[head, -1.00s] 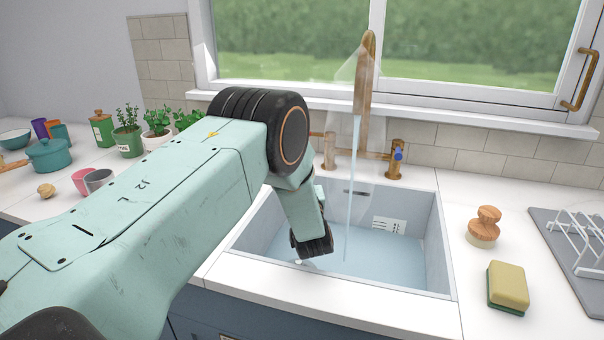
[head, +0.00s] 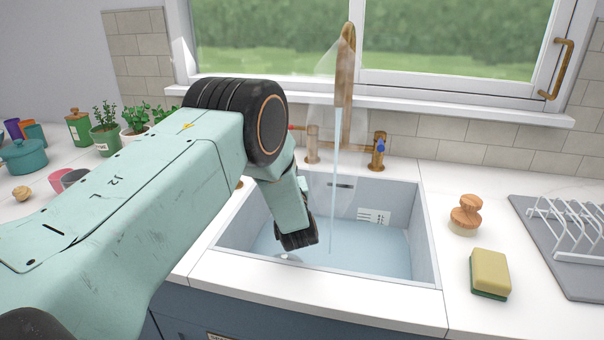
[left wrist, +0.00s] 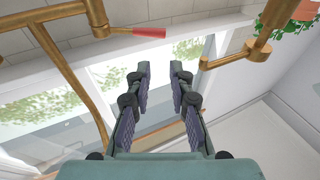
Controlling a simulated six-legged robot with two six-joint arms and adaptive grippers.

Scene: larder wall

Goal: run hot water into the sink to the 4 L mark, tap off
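Water (head: 333,190) runs from the brass spout (head: 344,80) into the sink (head: 425,225), with a pale haze around it. A shallow pool (head: 365,250) covers the bottom. A white marked plate (head: 374,216) is on the back wall; the waterline is near its lower edge, its marks too small to read. The hot tap's red lever (head: 297,128) points left; it also shows in the left wrist view (left wrist: 135,31). The cold tap has a blue handle (head: 380,146). My left gripper (left wrist: 160,72) is open and empty, apart from the lever; my arm hides its fingers in the head view. My right gripper is not in view.
A wooden brush (head: 466,215), a sponge (head: 490,273) and a dish rack (head: 570,230) stand right of the sink. Potted herbs (head: 104,135) and a teal pot (head: 24,156) are at the left. Another brass fitting (left wrist: 262,45) shows in the left wrist view.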

